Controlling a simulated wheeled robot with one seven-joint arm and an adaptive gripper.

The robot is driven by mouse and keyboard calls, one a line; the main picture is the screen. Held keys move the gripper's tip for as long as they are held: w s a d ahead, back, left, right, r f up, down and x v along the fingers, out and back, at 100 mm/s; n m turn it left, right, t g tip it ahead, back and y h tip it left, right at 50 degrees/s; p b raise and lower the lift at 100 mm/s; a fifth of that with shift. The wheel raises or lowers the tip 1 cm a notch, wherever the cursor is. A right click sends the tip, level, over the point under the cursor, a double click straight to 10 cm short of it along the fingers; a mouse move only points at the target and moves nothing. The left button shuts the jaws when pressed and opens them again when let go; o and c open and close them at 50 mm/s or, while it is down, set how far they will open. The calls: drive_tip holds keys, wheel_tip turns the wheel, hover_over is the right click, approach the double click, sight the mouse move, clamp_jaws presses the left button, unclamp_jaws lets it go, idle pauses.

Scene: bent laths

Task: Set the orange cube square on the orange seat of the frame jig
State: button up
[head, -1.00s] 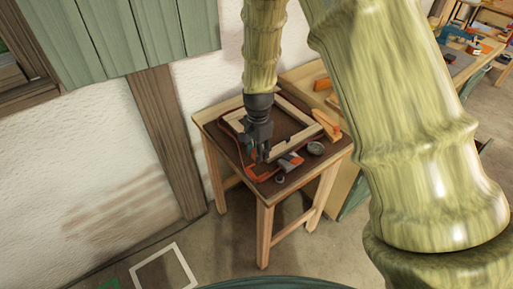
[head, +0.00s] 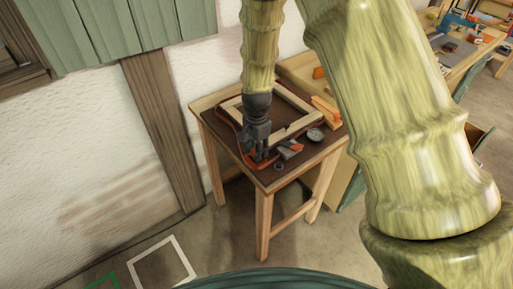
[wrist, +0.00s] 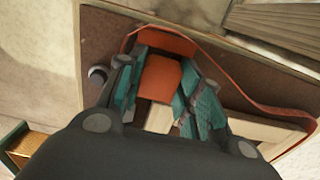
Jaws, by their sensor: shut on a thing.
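My gripper (wrist: 160,95) is shut on the orange cube (wrist: 160,78), with a teal-padded finger on each side of it. In the wrist view an orange surface (wrist: 168,42), which looks like the seat, shows just beyond the cube. I cannot tell whether the cube touches it or sits square. The pale wooden frame of the jig (wrist: 262,130) shows at the right. In the head view my gripper (head: 261,154) points down at the near corner of the frame jig (head: 300,101), on the small table. The cube is mostly hidden there by my fingers.
An orange strap (wrist: 235,90) curves around the frame. On the dark tabletop are a round tin (head: 315,134), a small ring (head: 279,166), an orange-and-grey item (head: 289,149) and an orange wooden piece (head: 326,111). A white wall stands behind the table (head: 263,205).

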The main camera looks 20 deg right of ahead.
drive_tip(key=shift+f, duration=0.55)
idle(0.4)
drive_tip(key=o, duration=1.1)
drive_tip(key=shift+r, duration=0.1)
